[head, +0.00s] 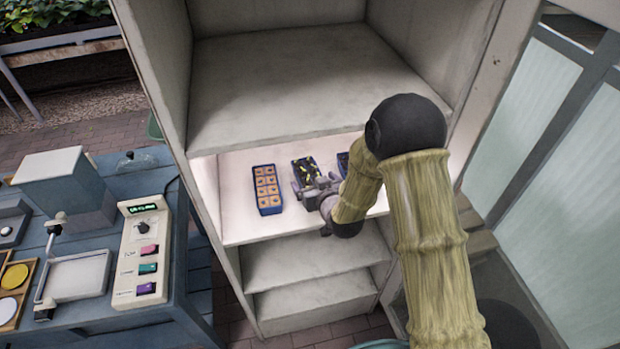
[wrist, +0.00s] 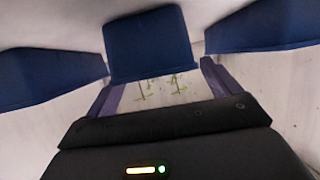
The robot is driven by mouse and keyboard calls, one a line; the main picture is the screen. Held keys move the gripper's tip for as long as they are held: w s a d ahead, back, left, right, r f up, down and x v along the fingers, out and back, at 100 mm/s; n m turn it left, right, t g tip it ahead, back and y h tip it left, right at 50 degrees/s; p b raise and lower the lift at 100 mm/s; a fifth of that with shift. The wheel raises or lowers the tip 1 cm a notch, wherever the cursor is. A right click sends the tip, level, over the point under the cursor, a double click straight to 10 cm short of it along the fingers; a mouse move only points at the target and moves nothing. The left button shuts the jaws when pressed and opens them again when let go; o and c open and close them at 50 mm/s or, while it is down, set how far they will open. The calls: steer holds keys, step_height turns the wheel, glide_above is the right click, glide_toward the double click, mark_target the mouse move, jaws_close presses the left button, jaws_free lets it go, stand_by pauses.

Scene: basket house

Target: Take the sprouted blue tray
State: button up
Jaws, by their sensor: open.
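The sprouted tray (head: 304,168), dark blue with yellow-green sprouts, is the middle one of a row on the lit shelf. My gripper (head: 318,192) is at its near end, and my arm comes in from the right. In the wrist view the middle blue tray (wrist: 150,42) lies just ahead of my gripper (wrist: 157,82). The two purple fingers are spread apart, one toward each side of that tray. Small green sprout shapes show between the fingers. I cannot tell whether the fingers touch the tray.
A blue tray with tan squares (head: 268,189) is to the left. Another blue tray (head: 343,162) is at right, partly behind my arm. The wrist view shows blue trays close on both sides. The cabinet's upper shelf (head: 290,80) overhangs. A blue worktable (head: 190,262) stands left.

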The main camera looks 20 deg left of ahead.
mark_target(313, 182)
steer(key=shift+x, duration=0.9)
steer(key=c, duration=1.2)
steer(key=shift+r, duration=0.1)
step_height(313, 182, up, 10)
steer(key=b, duration=0.2)
